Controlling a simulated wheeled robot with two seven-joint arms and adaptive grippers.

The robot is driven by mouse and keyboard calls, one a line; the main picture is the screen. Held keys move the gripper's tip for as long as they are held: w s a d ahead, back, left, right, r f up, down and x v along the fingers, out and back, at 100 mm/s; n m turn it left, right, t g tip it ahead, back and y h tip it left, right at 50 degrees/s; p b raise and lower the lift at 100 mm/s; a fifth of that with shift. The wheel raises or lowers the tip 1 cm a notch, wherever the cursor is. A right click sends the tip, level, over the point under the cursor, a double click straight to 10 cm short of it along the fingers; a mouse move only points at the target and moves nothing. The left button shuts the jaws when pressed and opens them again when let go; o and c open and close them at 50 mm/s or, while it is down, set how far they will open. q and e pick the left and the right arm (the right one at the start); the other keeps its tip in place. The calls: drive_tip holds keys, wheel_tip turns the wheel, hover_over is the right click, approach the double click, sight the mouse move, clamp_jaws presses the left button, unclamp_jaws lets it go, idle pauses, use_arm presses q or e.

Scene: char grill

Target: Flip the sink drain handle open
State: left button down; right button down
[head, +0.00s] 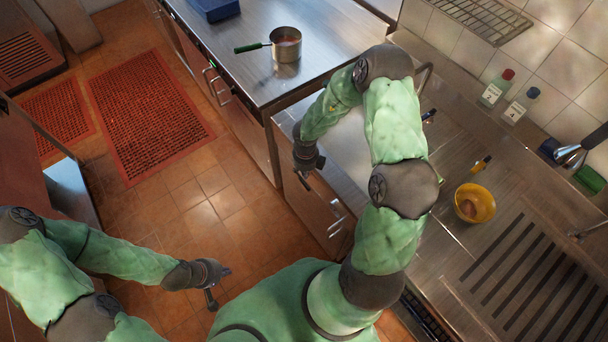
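The sink (348,135) is a steel basin in the counter run, largely covered by my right arm. I cannot pick out its drain handle with certainty. A silvery handle-like part (336,224) shows on the cabinet front below the sink area. My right gripper (305,180) points down at the counter's front edge, close to the cabinet front and above and left of that silvery part. My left gripper (211,299) hangs over the tiled floor at the lower left, away from the sink. Both grippers are small and dark, and their finger openings are unclear.
A pot (286,46) with a green handle stands on the steel counter (325,25). A yellow bowl (474,203), markers and two bottles (497,90) stand on the right counter. Red mats (150,115) lie on the floor. The floor around my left gripper is clear.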

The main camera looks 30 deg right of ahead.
use_arm(q)
drive_tip(key=shift+r+p, duration=0.5)
drive_tip(key=shift+r, duration=0.15)
use_arm(e)
drive_tip(key=shift+s+r, duration=0.2)
drive_tip(key=shift+r, duration=2.15)
